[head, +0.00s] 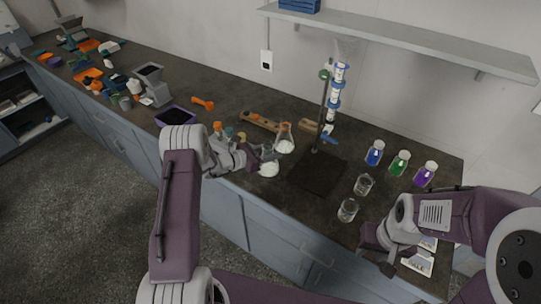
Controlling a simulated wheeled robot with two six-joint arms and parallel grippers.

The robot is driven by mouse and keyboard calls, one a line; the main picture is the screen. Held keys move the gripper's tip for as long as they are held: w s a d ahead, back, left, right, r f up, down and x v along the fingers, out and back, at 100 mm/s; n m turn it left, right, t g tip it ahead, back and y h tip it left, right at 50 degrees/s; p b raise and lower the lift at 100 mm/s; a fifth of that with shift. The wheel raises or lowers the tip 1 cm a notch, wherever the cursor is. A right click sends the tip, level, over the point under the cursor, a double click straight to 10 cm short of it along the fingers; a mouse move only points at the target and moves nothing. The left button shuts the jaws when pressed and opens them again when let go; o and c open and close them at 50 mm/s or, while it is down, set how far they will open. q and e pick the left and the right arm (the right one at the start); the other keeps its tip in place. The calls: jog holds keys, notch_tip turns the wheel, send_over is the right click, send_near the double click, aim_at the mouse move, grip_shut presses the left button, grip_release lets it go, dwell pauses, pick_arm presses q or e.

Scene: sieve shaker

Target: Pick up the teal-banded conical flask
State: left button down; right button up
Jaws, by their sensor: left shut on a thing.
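A conical flask (268,170) with white contents is at the bench's front edge. My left gripper (262,155) is shut on its upper part. The jaws cover its neck, so the band's colour is hidden and I cannot tell if it is teal. I cannot tell whether its base touches the bench. Another conical flask (285,145) with an orange band and white contents stands just behind it. My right gripper (377,256) is at the bench's front right, empty, its fingers apart.
A stand with a blue-clamped glass column (335,95) rises behind a dark mat (315,173). Two clear beakers (348,210) and blue, green (399,164) and purple flasks stand to the right. Small orange- and teal-topped containers (229,132) are behind my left wrist, near a dark tray (176,116).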

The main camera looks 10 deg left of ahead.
aim_at(272, 146)
pick_arm(q)
jog(key=shift+r, duration=0.45)
jog(key=r, duration=0.2)
jog(key=shift+s+d+r+b, duration=0.15)
jog(key=shift+d+r+b, duration=0.1)
jog(key=shift+r+b, duration=0.05)
jog(key=s+d+r+b, duration=0.2)
jog(key=s+d+r, duration=0.4)
jog(key=s+d, duration=0.1)
jog(key=shift+s+d+r, duration=0.25)
jog(key=shift+d+r, duration=0.05)
jog(key=shift+d, duration=0.3)
